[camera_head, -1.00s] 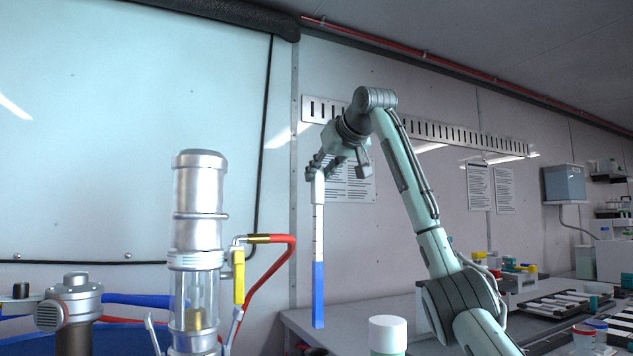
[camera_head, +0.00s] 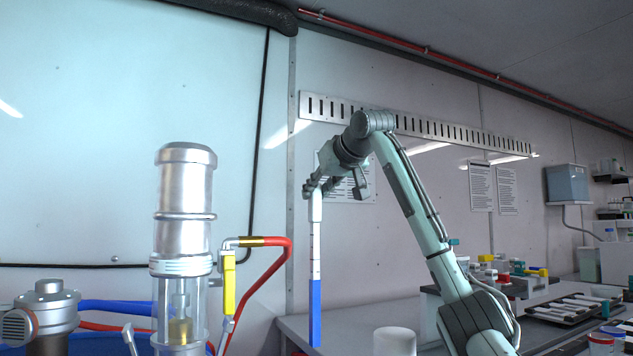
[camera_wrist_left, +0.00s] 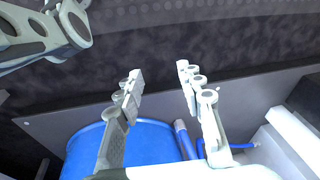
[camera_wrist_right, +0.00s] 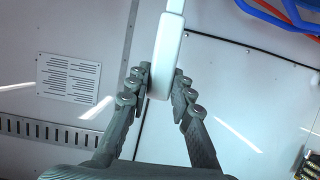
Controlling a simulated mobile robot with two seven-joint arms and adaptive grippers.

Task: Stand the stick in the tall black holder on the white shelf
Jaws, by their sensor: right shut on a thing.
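The stick (camera_head: 315,260) is long and thin, white above and blue at its lower end. It hangs upright below my right gripper (camera_head: 316,190) in the head view, over the left end of the grey bench. My right gripper is shut on its white top, which also shows between the fingers in the right wrist view (camera_wrist_right: 166,55). My left gripper (camera_wrist_left: 160,85) shows in the left wrist view, open with nothing between its fingers. I cannot make out the tall black holder or the white shelf in these frames.
A metal and glass cylinder (camera_head: 186,230) with red and yellow piping (camera_head: 270,265) stands left of the stick. A white round-topped container (camera_head: 394,341) is at the bottom. Racks and bottles crowd the bench (camera_head: 370,313) at right. A blue drum (camera_wrist_left: 140,145) lies below my left gripper.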

